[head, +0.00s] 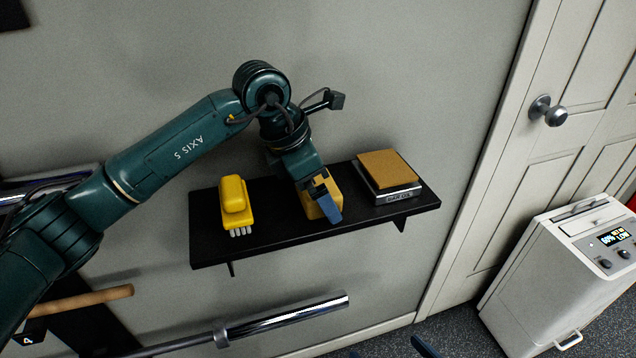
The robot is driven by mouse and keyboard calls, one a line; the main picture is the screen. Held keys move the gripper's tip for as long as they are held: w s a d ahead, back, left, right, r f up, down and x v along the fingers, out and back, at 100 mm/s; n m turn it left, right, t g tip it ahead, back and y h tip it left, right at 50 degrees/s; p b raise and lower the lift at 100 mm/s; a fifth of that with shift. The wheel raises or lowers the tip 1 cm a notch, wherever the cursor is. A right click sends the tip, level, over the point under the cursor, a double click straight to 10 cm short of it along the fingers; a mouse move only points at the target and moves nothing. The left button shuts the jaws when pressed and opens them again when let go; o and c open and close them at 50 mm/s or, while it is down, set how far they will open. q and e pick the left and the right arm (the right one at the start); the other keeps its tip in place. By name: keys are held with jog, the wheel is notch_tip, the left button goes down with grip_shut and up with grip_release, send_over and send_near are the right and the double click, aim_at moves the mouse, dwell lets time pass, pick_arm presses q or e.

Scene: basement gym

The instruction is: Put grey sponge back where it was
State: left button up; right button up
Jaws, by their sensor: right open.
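No grey sponge can be made out in the head view. My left gripper (325,205) reaches down over the middle of the black shelf (280,228). One blue finger lies in front of a yellow-tan block (312,210), which is partly hidden by the gripper. I cannot tell whether the fingers are closed on the block. My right gripper (388,350) shows only as two dark blue fingertips, apart, at the bottom edge, open with nothing visible between them.
A yellow brush (236,203) with pale bristles lies on the shelf's left. A small scale (392,194) bearing a tan block (386,169) stands on its right. A metal bar (290,318) is below the shelf. A white appliance (545,290) stands by the door (510,170).

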pick_arm(q)
jog(key=shift+r, duration=0.3)
jog(key=v, duration=1.1)
jog(key=shift+a+r, duration=0.2)
jog(key=shift+r, duration=0.15)
jog(key=shift+s, duration=0.15)
